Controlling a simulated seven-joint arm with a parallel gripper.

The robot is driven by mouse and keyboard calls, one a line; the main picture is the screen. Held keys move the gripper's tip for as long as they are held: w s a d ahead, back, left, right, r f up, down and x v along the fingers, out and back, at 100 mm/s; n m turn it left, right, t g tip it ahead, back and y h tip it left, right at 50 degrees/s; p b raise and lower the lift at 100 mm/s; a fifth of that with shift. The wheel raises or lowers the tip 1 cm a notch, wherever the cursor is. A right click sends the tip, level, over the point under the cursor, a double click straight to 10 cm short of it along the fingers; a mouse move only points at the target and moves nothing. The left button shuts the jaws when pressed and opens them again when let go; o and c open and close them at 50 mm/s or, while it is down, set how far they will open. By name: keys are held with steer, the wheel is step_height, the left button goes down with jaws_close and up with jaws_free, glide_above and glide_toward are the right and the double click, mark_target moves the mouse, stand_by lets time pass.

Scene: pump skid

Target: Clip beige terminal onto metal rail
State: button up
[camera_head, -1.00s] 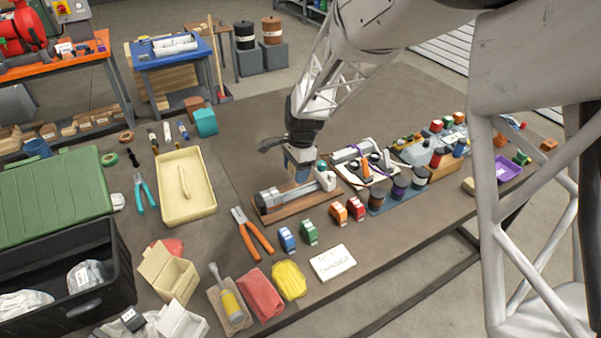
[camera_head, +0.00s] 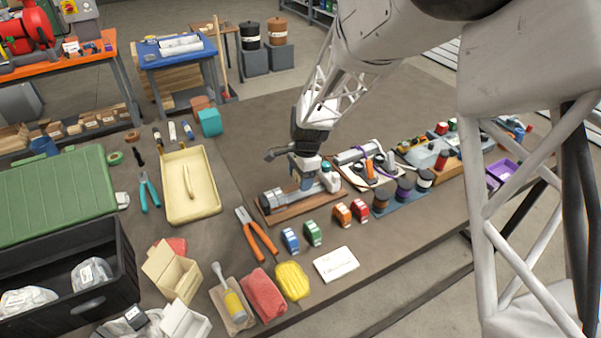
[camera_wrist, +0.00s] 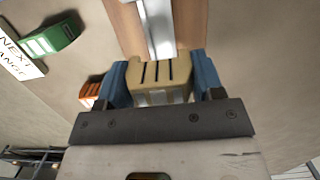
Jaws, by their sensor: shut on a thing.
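My gripper (camera_wrist: 163,85) is shut on the beige terminal (camera_wrist: 157,72), with a blue finger on each side. The terminal has dark slots along its top face. The metal rail (camera_wrist: 157,22) runs away just beyond the terminal in the wrist view, on a brown wooden board (camera_wrist: 126,22). In the head view my gripper (camera_head: 305,184) is over the middle of the rail (camera_head: 275,200) and its board (camera_head: 310,206); the terminal is hidden there. I cannot tell whether the terminal touches the rail.
Blue (camera_head: 290,240), green (camera_head: 312,233), orange (camera_head: 342,214) and red (camera_head: 360,210) terminals stand in front of the board. Orange-handled pliers (camera_head: 255,235) lie left, a white card (camera_head: 336,264) in front. A tool tray (camera_head: 371,174) and spools (camera_head: 404,189) crowd the right.

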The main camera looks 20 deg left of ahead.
mark_target(299, 194)
steer(key=shift+f, duration=1.35)
steer(key=shift+f, duration=1.1)
stand_by(1.6)
steer(key=o, duration=1)
steer(key=shift+r, duration=0.1)
steer(key=shift+w+d+r, duration=0.15)
steer(key=shift+r, duration=1.1)
steer(key=shift+w+d+r, duration=0.15)
steer(key=shift+r, duration=1.1)
steer(key=shift+w+d+r, duration=0.15)
steer(key=shift+r, duration=1.1)
